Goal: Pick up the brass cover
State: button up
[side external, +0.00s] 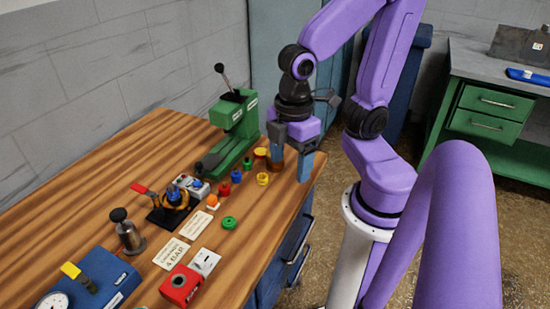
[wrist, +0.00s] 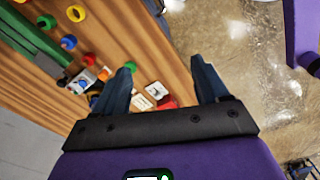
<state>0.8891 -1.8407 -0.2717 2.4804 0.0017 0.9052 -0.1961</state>
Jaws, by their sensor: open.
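My gripper (side external: 290,173) is open above the right edge of the wooden table, its fingers pointing down. In the wrist view the open fingers (wrist: 162,66) stand apart with nothing held between them.
Small coloured pieces stand close by, including a yellow ring (side external: 262,179), a blue piece (side external: 236,175) and a green ring (side external: 229,223). A green press (side external: 233,130) stands behind them. A red box (side external: 181,285) lies nearer the front. Open floor is right of the table.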

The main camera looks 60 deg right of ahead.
jog(key=w+d+n, duration=0.2)
jog(key=w+d, duration=0.6)
jog(key=w, duration=0.2)
jog(key=w+d+f+n, duration=0.2)
jog(key=w+d+n, duration=0.15)
jog(key=d, duration=0.95)
jog(key=shift+m, duration=0.35)
notch_tip(320, 180, down, 12)
jog(key=shift+d, duration=0.1)
jog(key=shift+a+f, duration=0.15)
jog(key=shift+f, duration=0.7)
jog(key=shift+a+f, duration=0.1)
jog(key=shift+f, duration=0.7)
jog(key=shift+w+f, duration=0.1)
jog(key=shift+f, duration=0.9)
jog(key=c, duration=0.9)
jog(key=shift+r, duration=0.15)
jog(key=shift+c, duration=0.2)
